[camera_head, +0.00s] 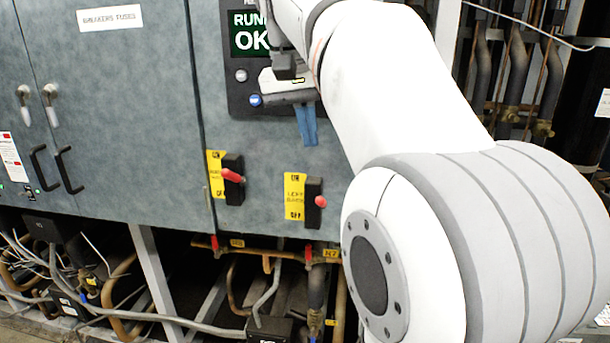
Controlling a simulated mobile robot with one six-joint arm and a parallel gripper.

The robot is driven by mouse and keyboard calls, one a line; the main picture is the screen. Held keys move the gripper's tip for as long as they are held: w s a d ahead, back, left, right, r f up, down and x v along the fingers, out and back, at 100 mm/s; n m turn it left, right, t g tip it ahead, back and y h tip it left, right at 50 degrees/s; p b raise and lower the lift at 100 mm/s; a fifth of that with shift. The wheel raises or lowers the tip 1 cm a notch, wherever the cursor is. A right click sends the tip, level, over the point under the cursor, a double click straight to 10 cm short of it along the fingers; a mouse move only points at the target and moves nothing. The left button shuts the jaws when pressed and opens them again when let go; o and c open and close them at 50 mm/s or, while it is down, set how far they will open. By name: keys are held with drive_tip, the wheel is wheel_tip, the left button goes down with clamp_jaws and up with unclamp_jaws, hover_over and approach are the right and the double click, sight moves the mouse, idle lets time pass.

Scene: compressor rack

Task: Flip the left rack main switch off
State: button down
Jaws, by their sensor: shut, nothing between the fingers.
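Two black switches with red handles sit on the grey cabinet front, each beside a yellow ON/OFF plate. The left-hand switch (233,185) has its handle sticking out near the upper middle; its plate's middle text is hard to read. The right-hand switch (315,204) has its handle at about mid-height; its plate (294,197) seems to read "LEFT" with a blurred second word. My gripper (307,140) points down with its blue fingers shut and empty. In the picture it is above the right-hand switch, apart from both.
A dark panel (241,100) with a "RUN OK" screen is behind my gripper. Two cabinet doors with black handles (68,170) are at left. Pipes and cables (130,290) run below the cabinet. My arm hides much of the right side.

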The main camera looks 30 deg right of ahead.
sight(322, 202)
drive_tip(key=x, duration=1)
